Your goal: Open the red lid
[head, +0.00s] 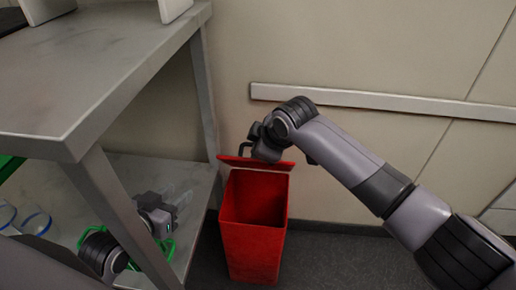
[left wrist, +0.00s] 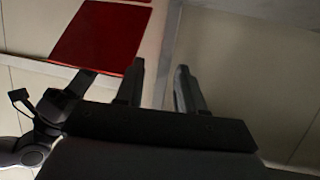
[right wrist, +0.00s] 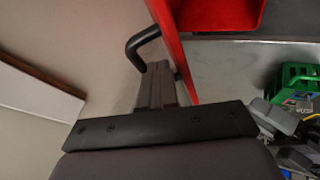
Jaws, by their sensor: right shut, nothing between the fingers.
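The red bin (head: 254,235) stands on the floor, with its dark inside showing from above. Its red lid (head: 228,159) is raised off the opening at the back and shows nearly edge-on. A black handle (head: 244,148) is on the lid; it also shows in the right wrist view (right wrist: 140,44). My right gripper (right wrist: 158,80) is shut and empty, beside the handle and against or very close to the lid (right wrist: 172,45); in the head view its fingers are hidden. My left gripper (head: 180,196) is open and empty, left of the bin by the shelf; its fingers (left wrist: 158,88) are apart.
A grey metal table (head: 95,75) with a lower shelf (head: 195,190) stands left of the bin. A green crate (right wrist: 297,85) and clear round containers (head: 35,222) are low on the left. A wall with a pale rail (head: 400,103) is behind. Floor right of the bin is clear.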

